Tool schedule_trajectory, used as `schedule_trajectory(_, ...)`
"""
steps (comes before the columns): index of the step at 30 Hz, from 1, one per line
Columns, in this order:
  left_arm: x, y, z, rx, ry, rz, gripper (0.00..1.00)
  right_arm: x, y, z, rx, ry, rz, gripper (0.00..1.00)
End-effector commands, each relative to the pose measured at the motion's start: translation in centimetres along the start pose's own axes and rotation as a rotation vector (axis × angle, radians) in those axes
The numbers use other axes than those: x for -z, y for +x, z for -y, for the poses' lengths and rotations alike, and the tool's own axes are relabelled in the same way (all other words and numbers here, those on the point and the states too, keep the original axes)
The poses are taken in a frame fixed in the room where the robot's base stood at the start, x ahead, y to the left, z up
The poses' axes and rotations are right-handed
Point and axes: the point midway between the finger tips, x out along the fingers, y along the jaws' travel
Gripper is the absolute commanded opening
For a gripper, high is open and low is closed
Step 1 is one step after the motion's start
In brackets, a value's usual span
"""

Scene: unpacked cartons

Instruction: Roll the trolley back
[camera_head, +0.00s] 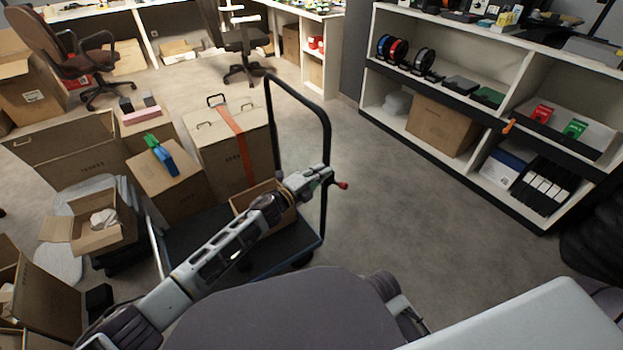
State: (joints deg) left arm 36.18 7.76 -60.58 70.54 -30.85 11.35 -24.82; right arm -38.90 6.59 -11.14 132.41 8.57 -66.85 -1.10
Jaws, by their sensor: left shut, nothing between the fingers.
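The trolley (297,258) stands in front of me, with a dark flat deck and a tall black tube handle (301,98) at its right end. My left arm reaches across the deck from the lower left. My left gripper (324,177) is shut with nothing held, at the handle's near upright. I cannot tell whether it touches the tube. A small red tip shows just beyond it. A tall carton with an orange strap (204,145) and a small open carton (243,199) stand on the deck. My arm hides part of the deck. My right gripper is out of view.
Cartons crowd the left, including one with blue and green items (173,200) and an open one (96,238). A white shelf unit (479,112) stands at the right. Office chairs (72,57) are at the back. Grey floor (400,185) is clear between trolley and shelf.

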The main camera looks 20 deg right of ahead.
Motion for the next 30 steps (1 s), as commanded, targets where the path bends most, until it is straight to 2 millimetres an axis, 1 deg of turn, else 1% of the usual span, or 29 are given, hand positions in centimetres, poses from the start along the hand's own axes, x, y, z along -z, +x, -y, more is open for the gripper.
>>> schedule_trajectory(1, 0.2, 0.7, -0.1, 0.001, 0.0, -0.001, 0.0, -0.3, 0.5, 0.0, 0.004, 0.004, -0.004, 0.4)
schedule_trajectory(3, 0.3, 1.4, -0.1, 0.0, 0.0, 0.0, 0.0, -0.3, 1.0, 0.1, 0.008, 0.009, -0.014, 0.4)
schedule_trajectory(9, 0.5, 2.5, -0.1, -0.001, 0.0, 0.001, 0.0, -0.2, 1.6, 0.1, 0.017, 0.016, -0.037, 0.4)
schedule_trajectory(15, 0.5, 2.9, 0.0, -0.001, 0.001, 0.001, 0.0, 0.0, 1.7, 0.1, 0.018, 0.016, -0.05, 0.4)
schedule_trajectory(30, 0.3, 2.8, 0.2, 0.001, 0.001, 0.002, 0.0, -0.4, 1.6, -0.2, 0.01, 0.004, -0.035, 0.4)
